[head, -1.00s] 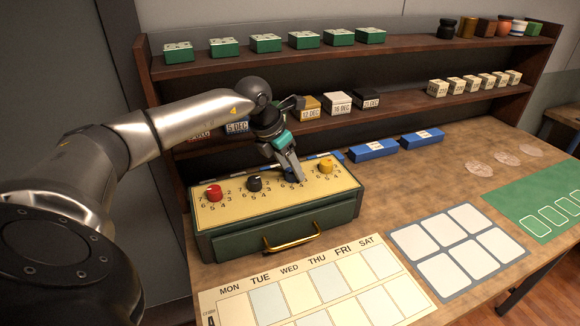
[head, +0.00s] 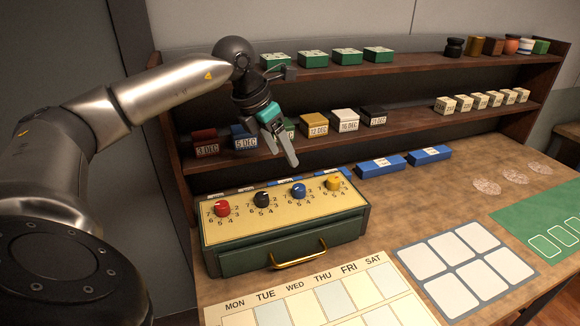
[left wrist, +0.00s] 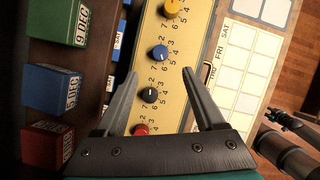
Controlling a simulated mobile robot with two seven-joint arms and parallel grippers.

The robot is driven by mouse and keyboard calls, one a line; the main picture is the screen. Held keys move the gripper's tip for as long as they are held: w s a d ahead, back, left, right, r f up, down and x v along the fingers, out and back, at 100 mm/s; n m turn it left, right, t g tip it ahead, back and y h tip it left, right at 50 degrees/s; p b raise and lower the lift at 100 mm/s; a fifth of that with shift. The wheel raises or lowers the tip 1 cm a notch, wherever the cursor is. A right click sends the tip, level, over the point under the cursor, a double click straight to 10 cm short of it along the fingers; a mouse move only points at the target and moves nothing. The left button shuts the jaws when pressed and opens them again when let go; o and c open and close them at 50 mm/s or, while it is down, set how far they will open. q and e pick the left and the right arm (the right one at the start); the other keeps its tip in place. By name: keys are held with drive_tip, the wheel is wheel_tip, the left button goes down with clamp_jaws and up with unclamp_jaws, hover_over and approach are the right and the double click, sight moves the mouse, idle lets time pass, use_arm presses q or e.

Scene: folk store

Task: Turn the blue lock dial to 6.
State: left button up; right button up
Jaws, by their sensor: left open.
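The blue dial (head: 298,190) stands third from the left on the yellow top of the green lock box (head: 285,248). It also shows in the left wrist view (left wrist: 160,53), upright among its printed numbers. A pale mark shows on its knob, but I cannot tell surely which number it points at. My left gripper (head: 285,150) is open and empty, raised above the back of the box and apart from the blue dial. In the left wrist view its fingers (left wrist: 160,98) are spread, with the black dial (left wrist: 150,95) seen between them.
A red dial (head: 222,209), the black dial and a yellow dial (head: 333,183) flank the blue one. Shelves with dated boxes rise behind. Blue boxes (head: 381,166) lie to the right. A calendar sheet (head: 325,300) lies in front. Dark jointed parts show at the left wrist view's right edge.

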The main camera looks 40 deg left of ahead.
use_arm(q)
drive_tip(key=shift+v, duration=1.85)
